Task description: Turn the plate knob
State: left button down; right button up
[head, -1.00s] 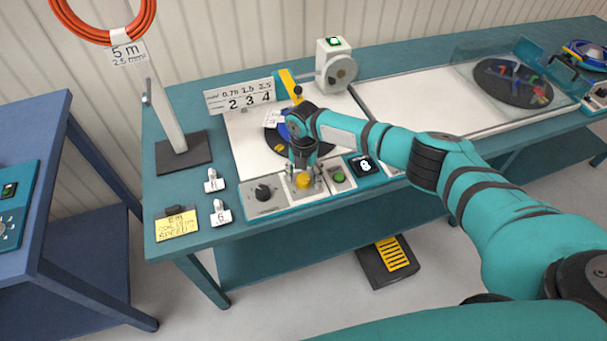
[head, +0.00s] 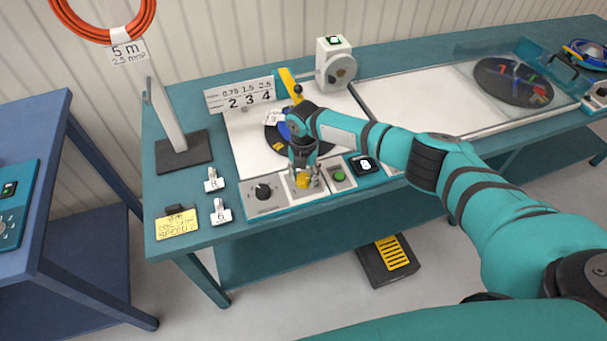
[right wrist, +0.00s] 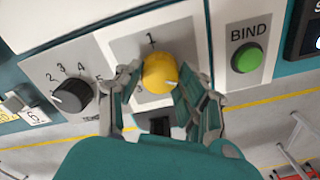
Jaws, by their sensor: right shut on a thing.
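The yellow plate knob (right wrist: 158,73) sits on a light panel with a "1" above it, in the middle of the right wrist view. In the head view the knob (head: 303,181) shows on the front panel of the bench, partly covered by my gripper. My right gripper (right wrist: 152,85) is shut on the knob, with one finger on each side of it. In the head view the right gripper (head: 304,183) points down at the panel. The other numbers round the knob are mostly hidden by the fingers. My left gripper is not in view.
A black dial (right wrist: 72,97) with numbers is left of the knob, and a green BIND button (right wrist: 246,57) is right of it. A dark disc with a blue reel (head: 275,138) lies behind my right arm.

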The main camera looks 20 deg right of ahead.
jog(key=m, duration=0.2)
jog(key=shift+m, duration=0.3)
jog(key=m, duration=0.2)
jog(key=shift+r+m+p, duration=0.1)
jog(key=shift+m+p, duration=0.2)
jog(key=shift+m, duration=0.1)
jog(key=m+p, duration=0.1)
jog(key=m, duration=0.5)
jog(key=shift+p, duration=0.4)
jog(key=m+p, duration=0.2)
jog(key=m, duration=0.4)
jog(key=shift+m, duration=0.4)
jog(key=m+p, duration=0.1)
jog(key=m, duration=0.3)
jog(key=shift+w+m, duration=0.1)
jog(key=shift+m, duration=0.3)
jog(key=shift+m+p, duration=0.3)
jog(key=o, duration=1.1)
jog(key=shift+o, duration=0.2)
